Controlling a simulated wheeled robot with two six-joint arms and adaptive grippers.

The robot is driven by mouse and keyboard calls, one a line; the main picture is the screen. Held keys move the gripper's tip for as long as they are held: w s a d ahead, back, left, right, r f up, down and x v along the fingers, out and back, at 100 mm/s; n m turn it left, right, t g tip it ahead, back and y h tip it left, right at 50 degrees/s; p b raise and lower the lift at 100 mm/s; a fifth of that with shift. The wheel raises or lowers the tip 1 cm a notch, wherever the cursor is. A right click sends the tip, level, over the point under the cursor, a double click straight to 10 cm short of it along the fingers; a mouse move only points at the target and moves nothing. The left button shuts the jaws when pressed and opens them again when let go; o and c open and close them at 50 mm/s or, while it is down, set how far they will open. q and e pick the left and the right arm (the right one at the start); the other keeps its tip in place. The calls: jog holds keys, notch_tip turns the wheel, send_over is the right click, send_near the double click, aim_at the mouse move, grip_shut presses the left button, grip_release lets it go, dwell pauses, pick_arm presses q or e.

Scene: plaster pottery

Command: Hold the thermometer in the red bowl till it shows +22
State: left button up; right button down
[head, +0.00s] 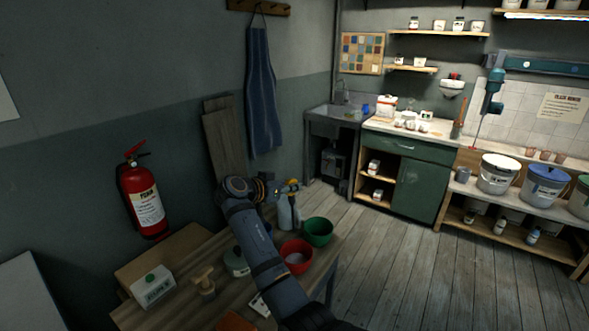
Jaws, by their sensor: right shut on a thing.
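The red bowl (297,256) stands on the wooden table, with something pale inside it. My right arm crosses in front of the table, just left of the bowl. My right gripper (280,189) is raised above the far part of the table, up and left of the red bowl and apart from it. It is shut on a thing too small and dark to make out. I cannot pick out the thermometer or any reading. My left gripper is out of view.
A green bowl (318,231) stands right of the red bowl. A pale bottle (284,214) stands behind them. A white box (153,287) and a wooden tool (204,280) lie on the left of the table (180,312). The floor (400,270) to the right is clear.

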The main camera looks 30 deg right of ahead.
aim_at(293, 205)
jog(key=shift+s+a+f+n+p, duration=0.1)
jog(key=shift+s+n+p, duration=0.25)
jog(key=shift+s, duration=0.3)
jog(key=shift+s+f+t, duration=0.2)
jog(key=shift+t, duration=0.3)
jog(key=shift+a+f, duration=0.1)
jog(key=shift+f, duration=0.15)
jog(key=shift+w+f, duration=0.1)
jog(key=shift+f, duration=0.25)
jog(key=shift+f+b, duration=0.65)
jog(key=shift+f, duration=0.15)
jog(key=shift+f+b, duration=0.9)
jog(key=shift+f, duration=0.7)
pick_arm(q)
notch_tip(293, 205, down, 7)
jog(key=b, duration=0.6)
pick_arm(e)
notch_tip(293, 205, down, 7)
jog(key=shift+f, duration=0.1)
dwell(2.5)
